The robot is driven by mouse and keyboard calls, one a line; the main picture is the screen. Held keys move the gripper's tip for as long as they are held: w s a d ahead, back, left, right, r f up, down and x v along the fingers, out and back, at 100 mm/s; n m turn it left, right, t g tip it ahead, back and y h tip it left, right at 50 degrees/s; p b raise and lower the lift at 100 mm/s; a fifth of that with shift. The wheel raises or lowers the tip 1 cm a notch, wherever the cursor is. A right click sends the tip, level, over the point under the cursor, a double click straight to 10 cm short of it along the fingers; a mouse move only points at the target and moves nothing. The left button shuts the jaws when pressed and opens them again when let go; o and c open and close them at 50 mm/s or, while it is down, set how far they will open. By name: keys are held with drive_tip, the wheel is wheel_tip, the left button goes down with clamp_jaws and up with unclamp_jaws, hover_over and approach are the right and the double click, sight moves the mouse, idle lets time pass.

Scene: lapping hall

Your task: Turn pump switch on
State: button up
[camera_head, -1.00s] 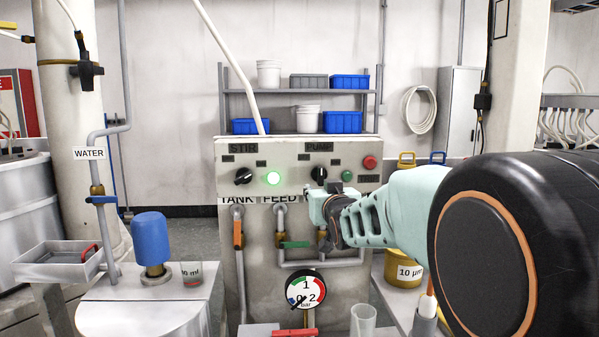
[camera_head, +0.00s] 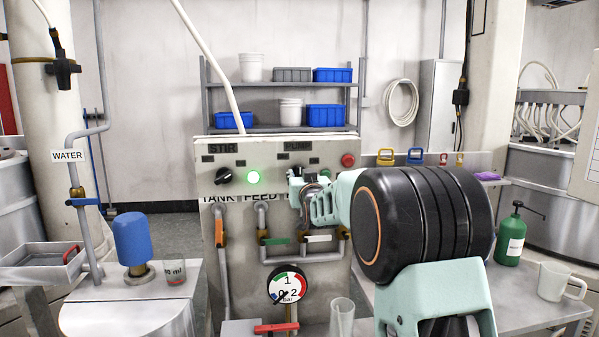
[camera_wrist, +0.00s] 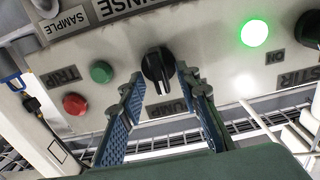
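The pump switch is a black rotary knob (camera_wrist: 158,68) on the cream control panel (camera_wrist: 215,50); it shows clearly in the wrist view, beside a green button (camera_wrist: 101,71). In the head view my gripper mostly hides it under the PUMP label (camera_head: 297,146). My gripper (camera_wrist: 164,88) is open, with its blue padded fingertips on either side of the knob and a gap to it in the picture. I cannot tell how deep they reach. In the head view my gripper (camera_head: 303,189) is at the panel's face.
Left of it are the STIR knob (camera_head: 223,176) and a lit green lamp (camera_head: 253,177). A red button (camera_head: 348,160) is on the right. Valve handles, pipes and a pressure gauge (camera_head: 289,284) are below. A side table (camera_head: 535,298) holds a green bottle (camera_head: 511,240) and a mug (camera_head: 558,282).

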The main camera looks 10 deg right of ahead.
drive_tip(key=shift+w, duration=1.3)
clamp_jaws()
